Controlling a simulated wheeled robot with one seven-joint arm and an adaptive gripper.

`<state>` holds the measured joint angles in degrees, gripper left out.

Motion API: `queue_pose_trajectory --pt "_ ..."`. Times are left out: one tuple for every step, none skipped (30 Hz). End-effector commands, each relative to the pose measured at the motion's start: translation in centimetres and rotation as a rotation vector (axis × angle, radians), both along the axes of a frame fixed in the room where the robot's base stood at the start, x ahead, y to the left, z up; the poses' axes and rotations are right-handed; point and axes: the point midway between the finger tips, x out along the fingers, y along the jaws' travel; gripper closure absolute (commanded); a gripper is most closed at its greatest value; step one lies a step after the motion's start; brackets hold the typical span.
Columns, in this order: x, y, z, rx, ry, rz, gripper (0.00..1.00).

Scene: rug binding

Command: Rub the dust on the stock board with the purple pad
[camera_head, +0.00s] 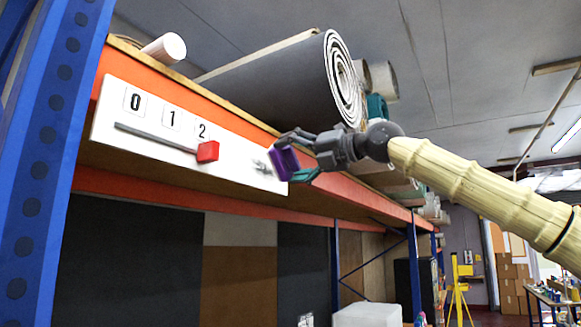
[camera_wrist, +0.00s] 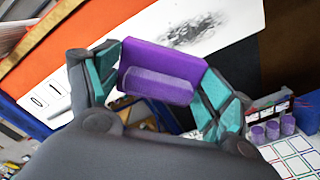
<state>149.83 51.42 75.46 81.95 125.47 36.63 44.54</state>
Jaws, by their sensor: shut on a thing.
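The stock board (camera_head: 230,167) is a white panel on the orange shelf beam, with the numbers 0, 1 and 2, a grey slot and a red slider (camera_head: 207,151). A grey dust patch (camera_head: 262,167) lies near its right end; in the wrist view the dust (camera_wrist: 194,31) is a dark smear on the white board. My gripper (camera_head: 293,165) is at the board's right end, shut on the purple pad (camera_head: 284,163). In the wrist view the pad (camera_wrist: 158,60) sits between the teal fingertips, just beside the dust. Whether it touches the board I cannot tell.
A large rolled rug (camera_head: 290,80) and smaller rolls lie on the shelf above the board. A blue rack post (camera_head: 50,150) stands at left. A white box (camera_head: 367,314) is below. The wrist view shows purple cylinders (camera_wrist: 272,130) at lower right. Open room lies right.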

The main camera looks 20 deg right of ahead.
Motion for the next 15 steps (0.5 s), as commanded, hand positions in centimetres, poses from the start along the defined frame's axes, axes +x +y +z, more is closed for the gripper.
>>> queue_pose_trajectory --pt "0.2 0.4 0.1 -0.001 -0.001 0.003 0.39" --pt "0.3 0.5 0.2 -0.001 -0.001 0.004 0.39" --pt "0.5 0.7 0.2 -0.001 -0.001 0.006 0.39" --pt "0.6 0.9 0.2 0.0 0.0 0.007 0.39" --pt "0.8 1.0 0.2 0.0 0.0 0.007 0.39" --pt "1.0 1.2 0.1 0.0 0.0 0.007 0.39" --pt "1.2 1.3 0.1 0.001 0.001 0.007 0.39" --pt "1.3 1.4 0.1 0.0 0.001 0.008 0.39" --pt "1.6 1.7 0.1 0.0 0.001 0.008 0.39" --pt "1.8 1.8 0.1 -0.001 0.001 0.007 0.39" --pt "2.0 2.0 0.1 -0.001 0.002 0.008 0.39" --pt "2.2 2.2 0.1 -0.001 0.001 0.007 0.39" --pt "2.4 2.3 0.1 -0.001 0.001 0.007 0.39" --pt "2.6 2.4 0.1 -0.001 0.001 0.007 0.39" --pt "2.9 2.6 0.2 0.0 0.001 0.006 0.39"
